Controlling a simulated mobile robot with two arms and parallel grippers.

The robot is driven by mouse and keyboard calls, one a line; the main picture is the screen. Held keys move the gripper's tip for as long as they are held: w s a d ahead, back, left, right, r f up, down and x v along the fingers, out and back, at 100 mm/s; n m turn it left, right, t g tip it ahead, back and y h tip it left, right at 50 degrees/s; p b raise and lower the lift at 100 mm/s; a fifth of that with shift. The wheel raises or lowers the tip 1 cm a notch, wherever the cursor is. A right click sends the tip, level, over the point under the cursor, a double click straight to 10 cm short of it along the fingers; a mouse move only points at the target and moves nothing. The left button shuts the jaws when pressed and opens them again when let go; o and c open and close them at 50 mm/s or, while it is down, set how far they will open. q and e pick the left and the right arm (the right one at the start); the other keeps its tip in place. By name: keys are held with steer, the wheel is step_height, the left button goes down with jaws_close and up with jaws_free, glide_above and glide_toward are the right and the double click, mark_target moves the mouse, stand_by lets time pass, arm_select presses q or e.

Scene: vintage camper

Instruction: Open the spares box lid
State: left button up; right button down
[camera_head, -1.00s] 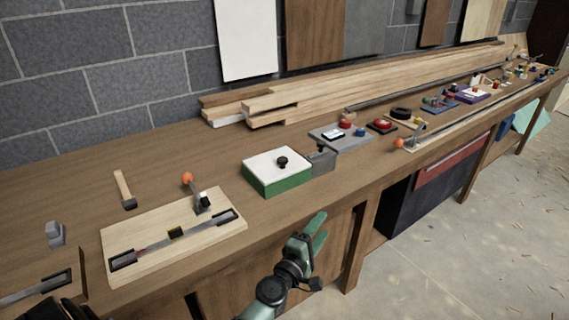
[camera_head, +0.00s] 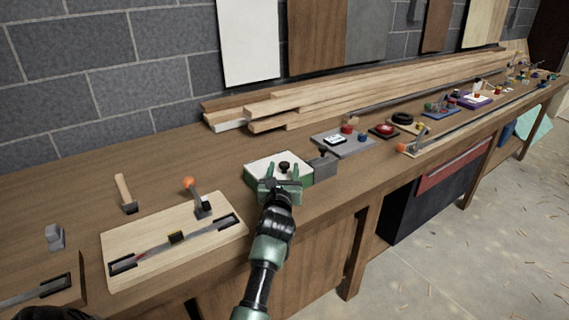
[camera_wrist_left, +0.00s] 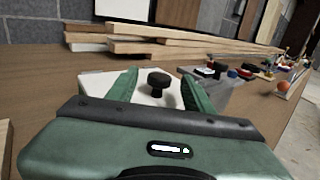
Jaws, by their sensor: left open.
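The spares box (camera_head: 309,181) is a green box with a white lid (camera_head: 262,166) and a black round knob on top. It stands near the front edge of the workbench, and the lid looks shut. My left gripper (camera_head: 283,171) is open, with its green fingers on either side of the black knob (camera_head: 284,166). In the left wrist view the knob (camera_wrist_left: 158,82) shows between the two fingers, apart from both. The gripper hides much of the box's front. My right gripper is not clearly in view.
A grey block (camera_head: 323,162) stands against the box's right side. A wooden board (camera_head: 150,235) with a slider and an orange-tipped lever lies to the left. Stacked planks (camera_head: 340,98) lie behind. A grey panel (camera_head: 342,140) is behind right.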

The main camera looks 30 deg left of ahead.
arm_select(q)
steer(key=shift+x, duration=1.75)
jaws_close()
